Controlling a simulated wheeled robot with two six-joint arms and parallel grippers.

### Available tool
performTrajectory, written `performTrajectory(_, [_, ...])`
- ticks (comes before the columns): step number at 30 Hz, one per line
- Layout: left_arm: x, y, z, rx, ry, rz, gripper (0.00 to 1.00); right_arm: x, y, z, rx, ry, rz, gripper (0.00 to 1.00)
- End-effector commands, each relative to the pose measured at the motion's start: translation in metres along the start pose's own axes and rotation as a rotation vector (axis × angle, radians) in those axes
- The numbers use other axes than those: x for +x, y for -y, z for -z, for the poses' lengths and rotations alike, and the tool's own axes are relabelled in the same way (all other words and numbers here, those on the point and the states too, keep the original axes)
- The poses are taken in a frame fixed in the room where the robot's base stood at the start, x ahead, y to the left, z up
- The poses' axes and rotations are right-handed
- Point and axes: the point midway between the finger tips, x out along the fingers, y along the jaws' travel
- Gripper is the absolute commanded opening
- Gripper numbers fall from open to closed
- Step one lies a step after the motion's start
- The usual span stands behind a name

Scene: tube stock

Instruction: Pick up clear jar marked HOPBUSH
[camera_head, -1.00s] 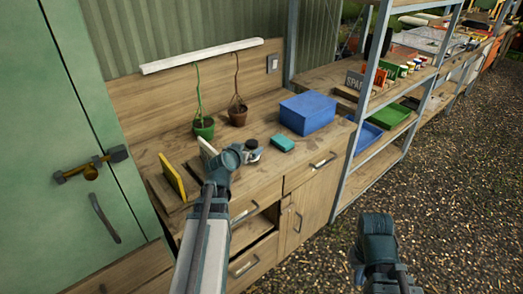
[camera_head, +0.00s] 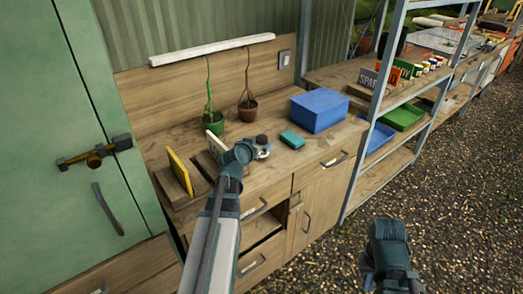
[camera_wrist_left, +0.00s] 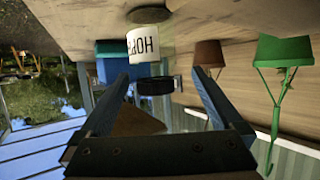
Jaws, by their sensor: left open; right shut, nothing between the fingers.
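The clear jar with a dark lid (camera_head: 262,141) stands on the wooden bench top, just beyond my left gripper (camera_head: 249,150). In the left wrist view, which is upside down, the jar's white label (camera_wrist_left: 143,42) shows the letters HOP, with the rest turned out of sight. The jar appears ahead of the open fingers of my left gripper (camera_wrist_left: 158,75), roughly between their tips, with nothing held. My right gripper (camera_head: 363,266) is low at the front, over the gravel, shut and away from the bench.
A teal block (camera_head: 292,140) and a blue box (camera_head: 318,110) stand right of the jar. A yellow board (camera_head: 180,172) is at left. Metal shelving (camera_head: 373,100) rises at right.

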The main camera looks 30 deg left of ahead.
Motion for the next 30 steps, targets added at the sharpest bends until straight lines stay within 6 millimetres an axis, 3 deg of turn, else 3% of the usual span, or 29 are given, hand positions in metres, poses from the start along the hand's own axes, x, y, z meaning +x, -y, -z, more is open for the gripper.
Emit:
performTrajectory(5, [0.008,-0.002,0.001,0.001,0.0,-0.001,1.0,0.003,0.0,0.0,0.0,0.0,0.0,0.0])
performTrajectory(14, [0.05,-0.006,0.002,0.001,-0.001,0.0,1.0,0.017,0.002,0.001,0.0,0.0,0.0,0.0])
performTrajectory(22, [0.051,-0.007,0.003,0.001,0.0,0.0,1.0,0.016,0.002,0.001,0.0,0.0,0.0,0.0])
performTrajectory(30, [0.051,-0.006,0.003,0.001,0.0,0.0,0.51,0.016,0.002,0.001,0.0,0.0,0.0,0.0])
